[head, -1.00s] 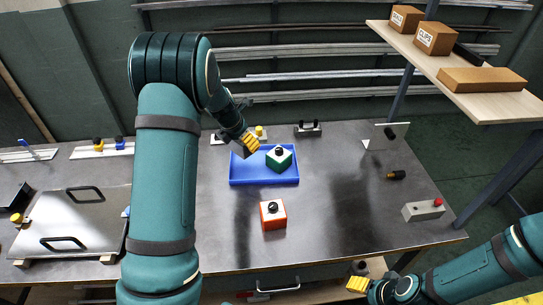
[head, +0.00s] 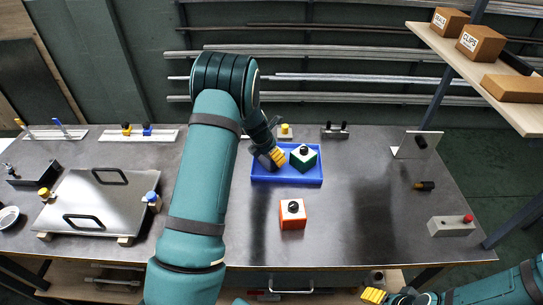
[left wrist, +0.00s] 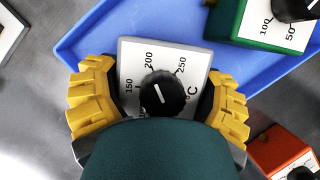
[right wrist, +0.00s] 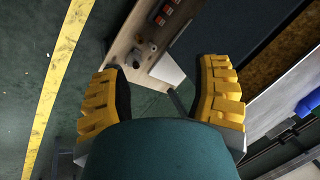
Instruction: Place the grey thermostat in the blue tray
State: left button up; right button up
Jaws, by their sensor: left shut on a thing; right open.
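The grey thermostat (left wrist: 170,60) has a white dial face and a black knob. It sits between the yellow fingers of my left gripper (left wrist: 158,105), which is shut on it. In the head view my left gripper (head: 274,158) is at the left part of the blue tray (head: 290,181). The tray's blue floor (left wrist: 110,38) shows around the thermostat in the left wrist view; I cannot tell whether the thermostat touches it. My right gripper (right wrist: 160,100) is open and empty, off the table's front edge; it shows at the bottom right of the head view (head: 374,296).
A green thermostat (head: 303,157) stands in the tray's right half. An orange thermostat (head: 292,214) stands on the table in front of the tray. A steel plate with handles (head: 98,206) lies at left. A grey box with a red button (head: 451,226) is at right.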

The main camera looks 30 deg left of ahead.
pick_arm(q)
jog(key=shift+r, duration=0.15)
jog(key=o, duration=1.2)
jog(key=shift+f, duration=0.2)
jog(key=shift+r, duration=0.1)
jog(key=shift+r, duration=0.25)
jog(key=p+v, duration=0.2)
jog(key=v, duration=0.9)
jog(key=shift+s+r, duration=0.25)
jog(key=shift+r, duration=0.05)
